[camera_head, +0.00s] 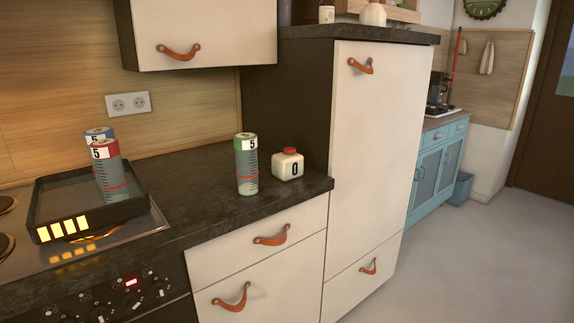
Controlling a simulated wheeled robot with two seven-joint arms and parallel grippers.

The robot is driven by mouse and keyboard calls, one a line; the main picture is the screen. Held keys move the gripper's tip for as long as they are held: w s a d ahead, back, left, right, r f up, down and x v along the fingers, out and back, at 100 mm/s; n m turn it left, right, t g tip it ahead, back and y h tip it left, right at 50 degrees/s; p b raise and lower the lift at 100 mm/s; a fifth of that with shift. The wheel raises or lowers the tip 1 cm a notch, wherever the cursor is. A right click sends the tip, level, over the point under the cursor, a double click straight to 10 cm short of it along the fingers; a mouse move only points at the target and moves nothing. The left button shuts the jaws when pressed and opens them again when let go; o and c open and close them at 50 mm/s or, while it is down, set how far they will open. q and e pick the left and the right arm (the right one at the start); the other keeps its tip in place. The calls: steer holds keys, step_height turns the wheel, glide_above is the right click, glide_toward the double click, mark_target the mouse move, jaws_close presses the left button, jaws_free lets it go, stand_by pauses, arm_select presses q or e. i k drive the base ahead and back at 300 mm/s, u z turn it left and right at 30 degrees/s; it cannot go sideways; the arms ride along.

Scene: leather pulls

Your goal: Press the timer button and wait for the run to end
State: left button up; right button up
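A small white timer (288,168) with a red button (290,151) on top stands on the dark counter, near its right end. Its front face reads "0". Neither of my grippers shows in the head view, and nothing touches the button.
A green-topped cylinder (246,165) marked 5 stands just left of the timer. Red-topped (109,172) and blue-topped (98,134) cylinders stand in a black tray (50,218) with lit yellow bars, on the stove. A tall cabinet (372,150) rises right of the timer.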

mark_target(288, 149)
steer(key=z, duration=0.25)
steer(key=i, duration=1.1)
steer(key=u, duration=0.35)
